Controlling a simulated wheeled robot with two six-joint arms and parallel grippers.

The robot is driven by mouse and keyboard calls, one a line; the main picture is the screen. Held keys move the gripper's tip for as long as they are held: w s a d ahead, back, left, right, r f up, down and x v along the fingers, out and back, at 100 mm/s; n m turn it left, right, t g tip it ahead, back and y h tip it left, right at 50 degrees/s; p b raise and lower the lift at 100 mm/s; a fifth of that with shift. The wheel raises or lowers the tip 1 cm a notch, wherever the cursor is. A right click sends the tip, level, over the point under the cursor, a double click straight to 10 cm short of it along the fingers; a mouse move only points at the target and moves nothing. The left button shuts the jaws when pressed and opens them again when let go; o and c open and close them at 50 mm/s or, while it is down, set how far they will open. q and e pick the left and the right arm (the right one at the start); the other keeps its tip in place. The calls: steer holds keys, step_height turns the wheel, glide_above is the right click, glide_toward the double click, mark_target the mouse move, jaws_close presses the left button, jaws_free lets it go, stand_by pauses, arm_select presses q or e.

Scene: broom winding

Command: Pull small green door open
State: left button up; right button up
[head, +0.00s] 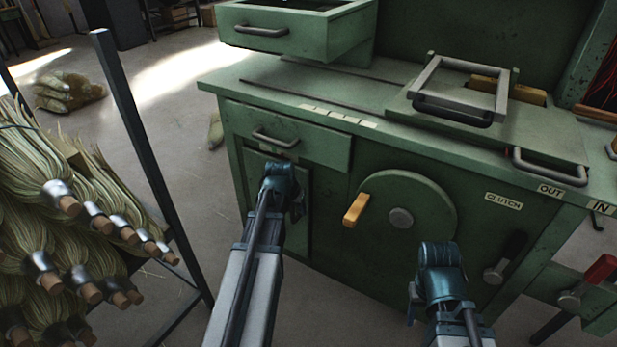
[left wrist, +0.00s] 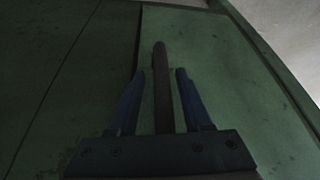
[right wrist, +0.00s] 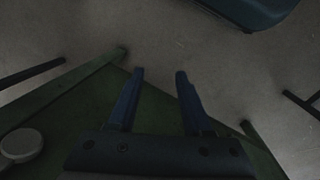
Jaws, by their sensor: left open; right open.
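The small green door (head: 298,232) is in the lower left of the green bench front, below a drawer; it looks closed. My left gripper (head: 284,172) is in front of its upper part and hides much of it. In the left wrist view a dark bar handle (left wrist: 162,85) stands out from the door panel (left wrist: 225,75). The open fingers of my left gripper (left wrist: 160,75) are on either side of the bar, with gaps; contact is not visible. My right gripper (right wrist: 160,73) is open and empty; its arm is in front of the bench's right part in the head view.
A drawer with a metal handle (head: 275,137) is above the door. A round wheel with a wooden knob (head: 356,210) is to the right, and a clutch lever (head: 505,258) farther right.

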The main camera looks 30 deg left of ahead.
arm_select(q)
steer(key=d+p+v, duration=0.2)
steer(key=p+v, duration=0.6)
steer(key=v, duration=0.1)
steer(key=w+d+p+v, duration=0.1)
steer(key=d+p+v, duration=0.1)
steer(key=p+v, duration=0.5)
steer(key=shift+s+r+m+g+p, duration=0.15)
steer(key=shift+r+m+g+p, duration=0.2)
steer(key=shift+r, duration=0.65)
steer(key=shift+d, duration=0.1)
